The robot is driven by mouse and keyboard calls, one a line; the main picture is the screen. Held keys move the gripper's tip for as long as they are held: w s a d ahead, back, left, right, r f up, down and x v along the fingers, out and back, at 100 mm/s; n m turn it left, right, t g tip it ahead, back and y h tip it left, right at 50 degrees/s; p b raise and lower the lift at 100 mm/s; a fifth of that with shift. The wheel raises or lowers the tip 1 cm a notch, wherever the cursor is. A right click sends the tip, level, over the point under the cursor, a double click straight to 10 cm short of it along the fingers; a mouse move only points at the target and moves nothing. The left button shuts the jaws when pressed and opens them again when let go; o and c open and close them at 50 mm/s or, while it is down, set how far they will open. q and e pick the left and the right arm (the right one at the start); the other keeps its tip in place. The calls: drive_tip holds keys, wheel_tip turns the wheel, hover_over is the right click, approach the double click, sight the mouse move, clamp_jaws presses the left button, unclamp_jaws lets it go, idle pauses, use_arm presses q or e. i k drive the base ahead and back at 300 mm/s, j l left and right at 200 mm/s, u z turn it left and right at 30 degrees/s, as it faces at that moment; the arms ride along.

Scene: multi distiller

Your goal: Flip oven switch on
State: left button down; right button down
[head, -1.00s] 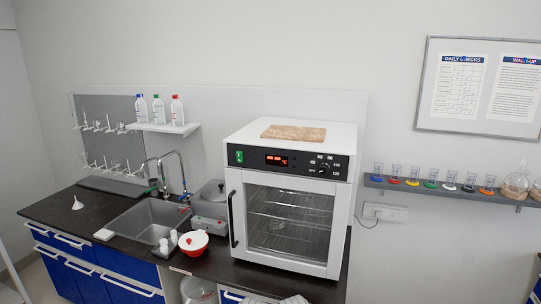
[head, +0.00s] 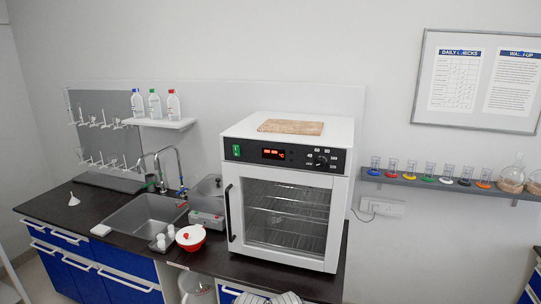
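The white oven (head: 284,190) stands on the dark counter, its glass door shut and wire racks visible inside. Its black control panel (head: 290,157) runs along the top of the front. The green oven switch (head: 236,151) is at the panel's left end; its exact position is too small to tell. A red lit display (head: 273,154) and a round dial (head: 321,161) sit to its right. A light striped piece, perhaps part of my own body, shows at the bottom edge. Neither of my grippers is in view.
A wooden board (head: 291,127) lies on the oven. Left of it are a grey device (head: 207,203), a red-and-white bowl (head: 190,237) and a sink (head: 146,217) with taps. A shelf (head: 460,187) of glassware hangs at right. Space before the oven door looks clear.

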sight(237, 153)
drive_tip(key=i, duration=0.45)
drive_tip(key=i+j, duration=0.35)
drive_tip(key=j, duration=0.3)
